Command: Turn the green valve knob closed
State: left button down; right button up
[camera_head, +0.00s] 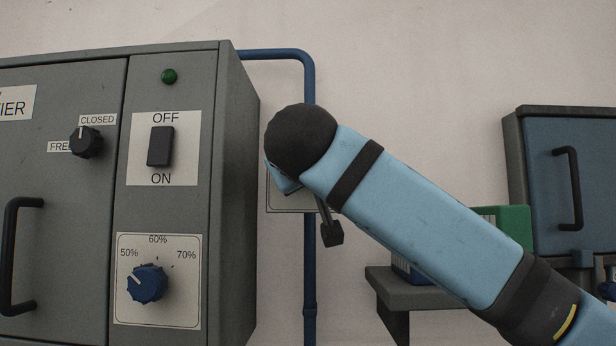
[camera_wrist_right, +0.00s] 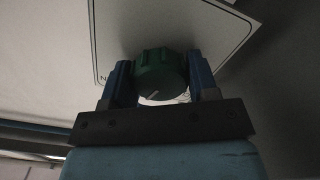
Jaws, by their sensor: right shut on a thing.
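The green valve knob (camera_wrist_right: 160,76) shows in the right wrist view, in front of a white label plate (camera_wrist_right: 205,22), with a pale pointer line on its face. My right gripper (camera_wrist_right: 161,82) is shut on the knob, one blue finger on each side of it. In the head view my light blue right arm reaches in from the lower right and hides the knob and most of the plate (camera_head: 287,202). The right gripper itself is mostly hidden there behind the dark wrist joint. The label's writing is mostly hidden. My left gripper is not in view.
A grey cabinet (camera_head: 230,200) with a dark selector, an OFF/ON switch (camera_head: 160,146) and a blue dial (camera_head: 147,284) stands close at left. A blue pipe (camera_head: 309,270) runs down the wall. At right are a grey shelf (camera_head: 430,298), a green box (camera_head: 515,222) and a blue-doored cabinet (camera_head: 600,180).

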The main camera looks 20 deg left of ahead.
jog(key=n, duration=0.3)
jog(key=shift+n, duration=0.4)
jog(key=n, duration=0.3)
jog(key=shift+n, duration=0.3)
jog(key=n+p, duration=0.1)
jog(key=n, duration=0.3)
jog(key=shift+n, duration=0.3)
jog(key=o, duration=0.9)
jog(key=shift+o, duration=0.2)
